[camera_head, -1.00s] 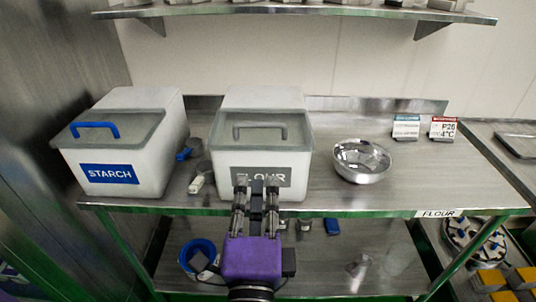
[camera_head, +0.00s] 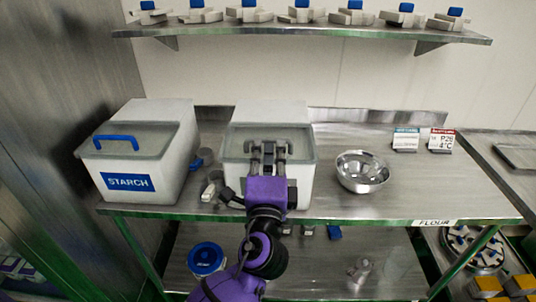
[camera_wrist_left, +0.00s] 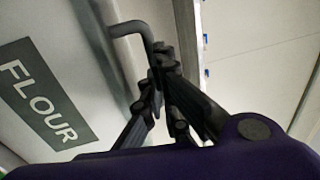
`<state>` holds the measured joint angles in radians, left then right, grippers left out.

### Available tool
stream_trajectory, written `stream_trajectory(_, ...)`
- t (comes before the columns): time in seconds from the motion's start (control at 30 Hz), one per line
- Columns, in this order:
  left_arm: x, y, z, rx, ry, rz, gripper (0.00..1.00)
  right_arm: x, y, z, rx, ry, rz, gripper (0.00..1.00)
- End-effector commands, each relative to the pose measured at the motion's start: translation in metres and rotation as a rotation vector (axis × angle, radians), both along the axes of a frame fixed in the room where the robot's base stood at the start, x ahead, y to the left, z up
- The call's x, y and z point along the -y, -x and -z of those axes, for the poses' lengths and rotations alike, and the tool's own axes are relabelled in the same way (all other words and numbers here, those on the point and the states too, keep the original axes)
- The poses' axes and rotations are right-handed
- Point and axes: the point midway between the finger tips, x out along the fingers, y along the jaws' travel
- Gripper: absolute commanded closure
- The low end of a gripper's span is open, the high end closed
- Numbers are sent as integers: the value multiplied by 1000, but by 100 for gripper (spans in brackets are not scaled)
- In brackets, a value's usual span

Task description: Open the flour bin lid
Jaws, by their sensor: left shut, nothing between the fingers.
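The flour bin (camera_head: 268,113) is a white box in the middle of the steel table, with a grey translucent lid (camera_head: 236,147) that lies closed on its sloping front. My left gripper (camera_head: 268,150) is over the lid at its grey handle and hides most of the handle and the front label. In the left wrist view the bent end of the handle (camera_wrist_left: 130,28) shows right beside the fingertips of my gripper (camera_wrist_left: 158,62). The fingers are shut with nothing between them. Whether they touch the handle I cannot tell. My right gripper is not in view.
The starch bin (camera_head: 150,140) with a blue handle stands left of the flour bin. A steel bowl (camera_head: 362,172) is to the right, with two small signs (camera_head: 405,140) behind it. Small scoops lie between the bins. A shelf (camera_head: 300,31) with several blue-topped items hangs above.

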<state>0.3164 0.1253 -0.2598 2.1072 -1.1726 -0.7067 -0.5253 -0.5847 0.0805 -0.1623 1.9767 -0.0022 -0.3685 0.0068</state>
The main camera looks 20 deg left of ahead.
Motion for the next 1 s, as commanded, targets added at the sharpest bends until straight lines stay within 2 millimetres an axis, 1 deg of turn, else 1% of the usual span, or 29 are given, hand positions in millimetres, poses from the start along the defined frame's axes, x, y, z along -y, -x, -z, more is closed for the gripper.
stream_trajectory(0.17,0,0,1,-1,0,0,100,0,-2,-1,3,0,-2,60)
stream_trajectory(0.23,-1,-4,0,1,-1,0,100,0,-3,-2,5,0,-2,60)
stream_trajectory(0.4,-8,-31,0,1,-2,0,100,-1,-4,-3,8,0,-3,60)
stream_trajectory(0.5,-12,-41,0,0,-1,-1,100,-1,-4,-3,8,0,-3,60)
stream_trajectory(1.0,-13,-43,1,-1,-1,0,100,-1,-5,-3,9,0,-3,60)
